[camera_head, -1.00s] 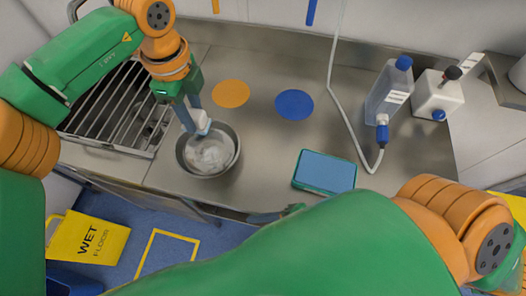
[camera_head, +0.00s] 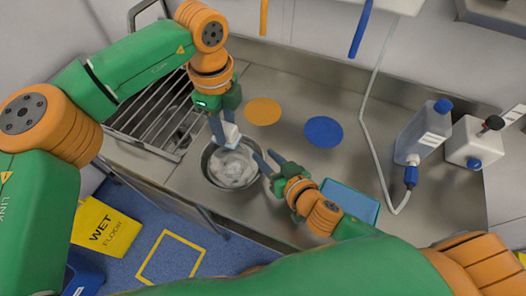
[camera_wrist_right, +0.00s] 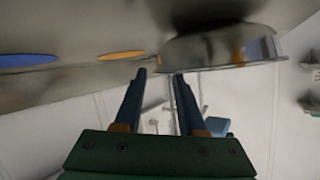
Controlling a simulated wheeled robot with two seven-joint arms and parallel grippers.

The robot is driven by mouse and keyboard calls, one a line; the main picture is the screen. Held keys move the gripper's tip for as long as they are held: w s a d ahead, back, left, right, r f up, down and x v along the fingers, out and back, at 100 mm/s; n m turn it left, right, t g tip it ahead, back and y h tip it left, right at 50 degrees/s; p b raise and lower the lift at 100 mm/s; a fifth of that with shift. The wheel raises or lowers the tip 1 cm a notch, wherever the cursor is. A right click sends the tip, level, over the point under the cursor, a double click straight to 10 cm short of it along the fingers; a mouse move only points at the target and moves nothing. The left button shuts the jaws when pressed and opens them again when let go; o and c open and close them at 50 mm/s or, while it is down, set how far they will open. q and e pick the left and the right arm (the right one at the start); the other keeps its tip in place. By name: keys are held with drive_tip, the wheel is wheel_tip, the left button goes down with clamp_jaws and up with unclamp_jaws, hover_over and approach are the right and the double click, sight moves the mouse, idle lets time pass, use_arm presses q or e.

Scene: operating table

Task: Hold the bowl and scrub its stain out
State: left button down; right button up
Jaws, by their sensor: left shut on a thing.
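The metal bowl (camera_head: 233,182) stands on the steel counter, with a whitish stain (camera_head: 234,167) covering much of its inside. My left gripper (camera_head: 222,130) points down over the bowl's far side, shut on a small white scrubber (camera_head: 230,138) at the far inner rim. Whether the scrubber touches the stain is unclear. My right gripper (camera_head: 268,163) is open and empty, its two fingers apart just right of the bowl's rim. In the right wrist view the bowl (camera_wrist_right: 222,46) appears inverted at the upper right, beside the open fingers (camera_wrist_right: 158,75) and not between them.
An orange disc (camera_head: 263,111) and a blue disc (camera_head: 324,132) lie behind the bowl. A blue-topped tray (camera_head: 349,202) sits right of my right wrist. A bottle (camera_head: 424,132), a white container (camera_head: 472,144) and a hose stand farther right. A drying rack (camera_head: 160,110) is left.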

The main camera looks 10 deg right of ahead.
sight(260, 151)
drive_tip(key=x, duration=0.3)
drive_tip(key=shift+w+a+f, duration=0.1)
drive_tip(key=shift+w+a, duration=0.05)
drive_tip(key=shift+w, duration=0.1)
clamp_jaws()
drive_tip(key=shift+s, duration=0.1)
idle(2.7)
